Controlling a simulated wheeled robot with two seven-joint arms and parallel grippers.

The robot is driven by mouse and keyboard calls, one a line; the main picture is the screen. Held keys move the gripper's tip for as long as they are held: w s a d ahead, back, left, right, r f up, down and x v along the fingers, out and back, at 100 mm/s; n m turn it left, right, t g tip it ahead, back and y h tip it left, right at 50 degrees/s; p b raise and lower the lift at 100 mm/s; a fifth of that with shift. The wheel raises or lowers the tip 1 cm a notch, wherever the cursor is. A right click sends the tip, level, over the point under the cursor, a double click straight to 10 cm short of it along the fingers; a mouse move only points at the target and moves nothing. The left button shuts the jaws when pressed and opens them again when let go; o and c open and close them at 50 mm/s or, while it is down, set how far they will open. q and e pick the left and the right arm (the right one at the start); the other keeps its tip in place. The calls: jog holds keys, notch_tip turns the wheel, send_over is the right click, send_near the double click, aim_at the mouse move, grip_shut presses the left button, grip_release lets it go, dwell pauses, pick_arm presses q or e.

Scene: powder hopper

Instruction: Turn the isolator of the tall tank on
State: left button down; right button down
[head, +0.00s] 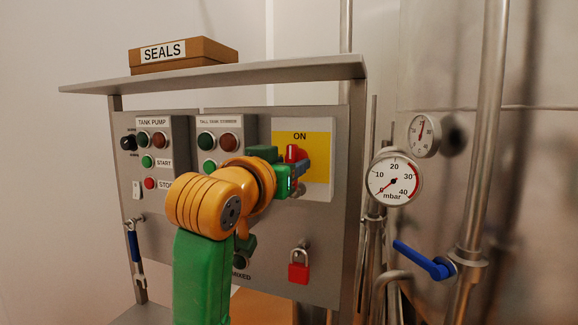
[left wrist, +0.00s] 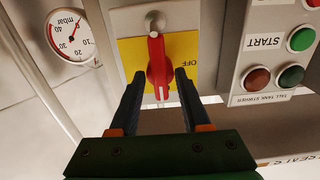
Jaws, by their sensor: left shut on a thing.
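The isolator (head: 318,180) is a yellow and grey plate on the right of the panel, with ON printed at its top. Its red handle (head: 291,153) points up towards ON. My left gripper (head: 299,168) is at the handle and covers part of the plate. In the left wrist view, which is upside down, the red handle (left wrist: 157,62) lies between the fingers of my left gripper (left wrist: 160,75), with the white line on its end towards me. The word OFF shows beside it on the yellow plate (left wrist: 188,48). My right gripper is out of view.
Left of the isolator are the tall tank stirrer box (head: 227,122) and the tank pump box (head: 153,124). A red padlock (head: 299,272) hangs below. A shelf (head: 220,74) with a SEALS box (head: 178,54) is above. Gauges (head: 394,180), pipes and a blue valve lever (head: 424,261) stand right.

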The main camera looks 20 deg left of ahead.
pick_arm(q)
jog(key=c, duration=0.8)
grip_release()
jog(key=shift+o, duration=0.2)
jog(key=s+b, duration=0.4)
jog(key=s, duration=0.3)
jog(key=shift+s+a+r, duration=0.15)
jog(key=shift+s, duration=0.25)
jog(key=shift+w, duration=0.1)
